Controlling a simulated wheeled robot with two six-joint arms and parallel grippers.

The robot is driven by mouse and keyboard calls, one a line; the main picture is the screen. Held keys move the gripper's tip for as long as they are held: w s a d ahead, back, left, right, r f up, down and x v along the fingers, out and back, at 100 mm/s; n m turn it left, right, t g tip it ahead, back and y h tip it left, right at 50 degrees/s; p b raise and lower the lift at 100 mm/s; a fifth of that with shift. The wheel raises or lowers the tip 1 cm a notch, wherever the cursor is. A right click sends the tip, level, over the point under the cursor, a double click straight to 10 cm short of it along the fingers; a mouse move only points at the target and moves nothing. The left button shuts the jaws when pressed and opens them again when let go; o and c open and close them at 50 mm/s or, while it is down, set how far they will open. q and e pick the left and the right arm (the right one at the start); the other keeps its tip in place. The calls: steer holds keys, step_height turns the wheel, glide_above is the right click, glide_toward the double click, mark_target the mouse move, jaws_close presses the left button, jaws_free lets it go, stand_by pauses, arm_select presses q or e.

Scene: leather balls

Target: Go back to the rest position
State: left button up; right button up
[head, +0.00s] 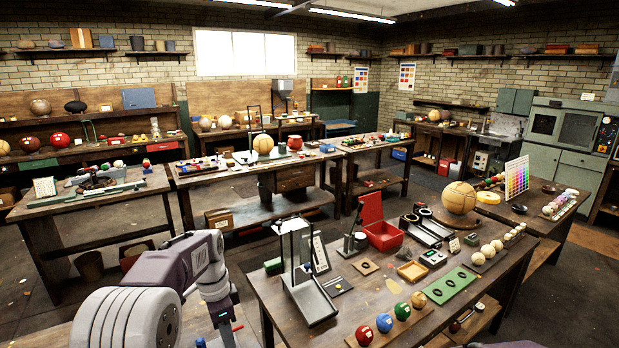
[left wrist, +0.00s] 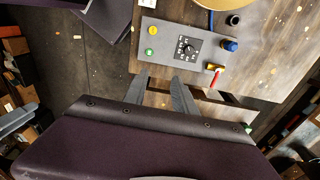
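My left arm comes in from the lower left in the head view, its wrist near the front left corner of the workbench (head: 390,300). Its fingers are hard to make out there. In the left wrist view my left gripper (left wrist: 160,84) shows two grey fingers spread apart with nothing between them. The fingers are near a table edge, beside a grey control panel (left wrist: 172,50) with a dial and several coloured knobs. I cannot see my right gripper in either view.
The workbench carries a metal stand (head: 300,270), a red bin (head: 384,236), a large tan ball (head: 459,197) and small coloured balls on a wooden strip (head: 392,325). A left table (head: 90,200) stands farther back. Dark floor (head: 245,235) is open between the tables.

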arm_select(q)
steer(key=s+f+n, duration=0.3)
steer(key=s+n, duration=0.1)
steer(key=s, duration=0.2)
steer(key=s+d+f+n+t+b, duration=0.1)
steer(key=s+f+n, duration=0.2)
steer(key=s, duration=0.3)
steer(key=s+f+n, duration=0.4)
steer(key=s+n, duration=0.1)
steer(key=s, duration=0.1)
steer(key=shift+s+d+b, duration=0.35)
steer(key=shift+d, duration=0.05)
steer(key=shift+s, duration=0.1)
